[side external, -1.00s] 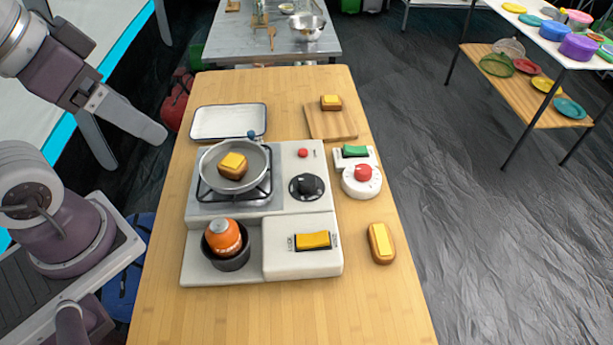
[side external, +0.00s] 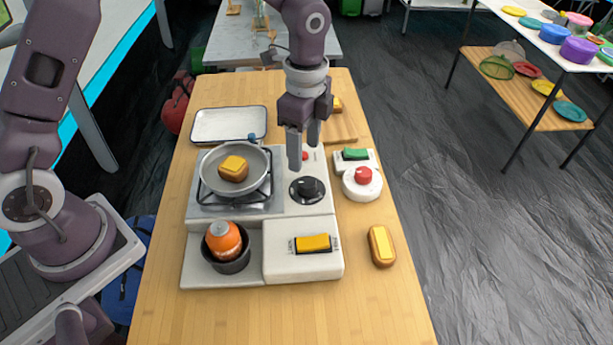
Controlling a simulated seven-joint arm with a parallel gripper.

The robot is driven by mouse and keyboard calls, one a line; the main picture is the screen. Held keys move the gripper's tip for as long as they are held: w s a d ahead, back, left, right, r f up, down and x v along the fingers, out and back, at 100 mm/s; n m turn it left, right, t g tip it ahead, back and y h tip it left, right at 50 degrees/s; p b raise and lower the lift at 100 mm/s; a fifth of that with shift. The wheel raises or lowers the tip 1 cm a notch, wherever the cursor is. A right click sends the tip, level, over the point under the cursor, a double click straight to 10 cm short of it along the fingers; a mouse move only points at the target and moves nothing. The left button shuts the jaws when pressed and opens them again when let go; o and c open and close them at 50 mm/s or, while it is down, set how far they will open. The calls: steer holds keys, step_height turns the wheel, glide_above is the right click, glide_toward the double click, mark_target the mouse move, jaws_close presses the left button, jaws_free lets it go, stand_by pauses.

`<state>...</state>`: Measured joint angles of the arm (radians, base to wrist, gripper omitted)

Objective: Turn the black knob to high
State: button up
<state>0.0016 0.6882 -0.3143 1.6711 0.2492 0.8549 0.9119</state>
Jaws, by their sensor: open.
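The black knob (side external: 308,187) sits on a dark round dial on the right side of the white camp stove (side external: 307,222). Its pointer setting is too small to read. My gripper (side external: 304,158) points down above the stove, just behind the knob and a little above it in the picture. Its fingers are open with a narrow gap and hold nothing. They appear apart from the knob. The fingers partly hide the small red button (side external: 310,155) behind the knob.
A pan (side external: 209,176) with buttered bread stands on the burner left of the knob.

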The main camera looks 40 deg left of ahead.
mark_target(306, 181)
steer(key=shift+m, duration=0.3)
steer(key=f, duration=0.8)
steer(key=shift+d+f, duration=0.25)
steer(key=shift+f, duration=0.1)
jaws_close()
